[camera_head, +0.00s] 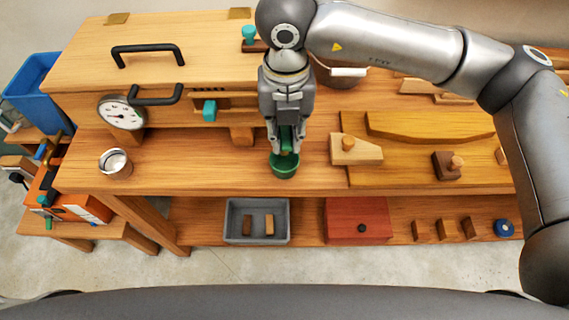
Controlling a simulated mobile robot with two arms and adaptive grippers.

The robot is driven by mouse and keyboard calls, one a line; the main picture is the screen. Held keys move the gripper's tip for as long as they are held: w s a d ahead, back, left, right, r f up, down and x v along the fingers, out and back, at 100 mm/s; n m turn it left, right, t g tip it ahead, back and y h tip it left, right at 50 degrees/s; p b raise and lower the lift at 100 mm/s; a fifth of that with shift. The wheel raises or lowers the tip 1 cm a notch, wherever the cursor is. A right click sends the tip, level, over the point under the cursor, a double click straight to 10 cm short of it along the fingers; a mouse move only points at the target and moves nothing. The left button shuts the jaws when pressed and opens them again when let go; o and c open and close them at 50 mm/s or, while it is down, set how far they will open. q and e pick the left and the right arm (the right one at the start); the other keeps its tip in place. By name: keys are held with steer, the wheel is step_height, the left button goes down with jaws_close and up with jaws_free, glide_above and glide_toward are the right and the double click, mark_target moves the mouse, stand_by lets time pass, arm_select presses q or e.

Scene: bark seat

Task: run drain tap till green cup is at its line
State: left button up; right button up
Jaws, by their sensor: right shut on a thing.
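The green cup (285,168) is upright at the front part of the bench top, right of the wooden box. My right gripper (286,151) points down from above and is shut on the cup at its upper side. A green part shows between the fingers, and the fingers hide much of the cup's back. The cup's line and its fill cannot be made out. A teal tap handle (210,110) sticks out of the box front, left of my gripper; it looks like the drain tap. My left gripper is not in view.
The wooden box (190,55) has black handles and a round dial (120,112). A metal cup (115,161) stands at the bench's left front. Wooden blocks (355,150) lie close right of my gripper. A grey tray (240,236) and red box (355,210) sit on the lower shelf.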

steer(key=shift+w+d+r+n+b, duration=0.1)
steer(key=shift+w+d+n+b, duration=0.3)
steer(key=shift+n+b, duration=0.8)
steer(key=shift+w+d+f+n+b, duration=0.1)
steer(key=shift+d+n+b, duration=0.6)
steer(key=shift+n, duration=0.95)
steer(key=shift+w+d+r+n+b, duration=0.1)
steer(key=shift+w+d+n+b, duration=0.25)
steer(key=shift+n+b, duration=0.9)
steer(key=shift+s+f, duration=0.2)
steer(key=shift+s, duration=0.05)
stand_by(3.2)
